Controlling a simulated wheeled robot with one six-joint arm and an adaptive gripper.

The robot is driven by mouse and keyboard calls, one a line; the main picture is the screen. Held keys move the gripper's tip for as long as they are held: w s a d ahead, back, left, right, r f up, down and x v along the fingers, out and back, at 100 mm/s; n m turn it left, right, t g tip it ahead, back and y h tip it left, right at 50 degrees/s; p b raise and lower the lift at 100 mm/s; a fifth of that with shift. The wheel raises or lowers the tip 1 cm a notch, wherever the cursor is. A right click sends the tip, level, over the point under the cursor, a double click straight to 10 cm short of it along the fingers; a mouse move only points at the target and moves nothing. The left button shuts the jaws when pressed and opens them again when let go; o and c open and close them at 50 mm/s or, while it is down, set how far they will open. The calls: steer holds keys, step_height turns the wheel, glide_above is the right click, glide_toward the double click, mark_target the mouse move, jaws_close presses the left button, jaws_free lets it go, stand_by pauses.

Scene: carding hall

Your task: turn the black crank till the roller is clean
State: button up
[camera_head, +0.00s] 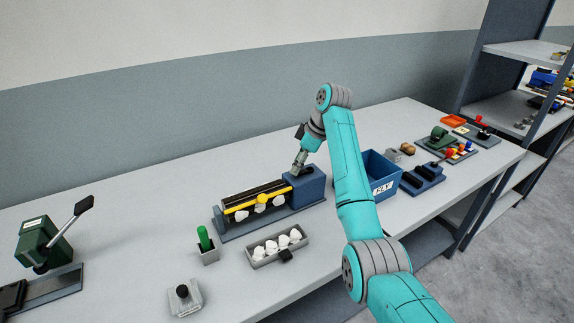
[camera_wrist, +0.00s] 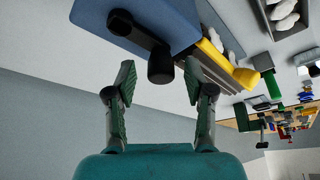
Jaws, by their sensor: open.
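The blue roller machine (camera_head: 312,190) stands on the table, with a yellow bar (camera_head: 262,199) along its dark roller and white tufts on the front side. In the wrist view, the black crank (camera_wrist: 140,32) sticks out from the blue housing (camera_wrist: 175,15), and its knob (camera_wrist: 160,66) lies between my fingers in the picture. My gripper (camera_wrist: 160,82) is open, a finger on either side of the knob, with gaps showing; I cannot tell the depth between them. In the head view, my gripper (camera_head: 299,168) is at the housing's top left, and the crank cannot be made out.
A tray of white tufts (camera_head: 250,263) and a green-handled tool (camera_head: 204,238) in a grey holder stand in front of the machine. A blue FLY bin (camera_head: 383,187) is right of it, partly behind my arm. A green lever device (camera_head: 42,243) stands far left. The table's back left is clear.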

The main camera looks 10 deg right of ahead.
steer(key=shift+w+a+f, duration=0.1)
steer(key=shift+a+f, duration=0.15)
steer(key=shift+f, duration=0.3)
jaws_close()
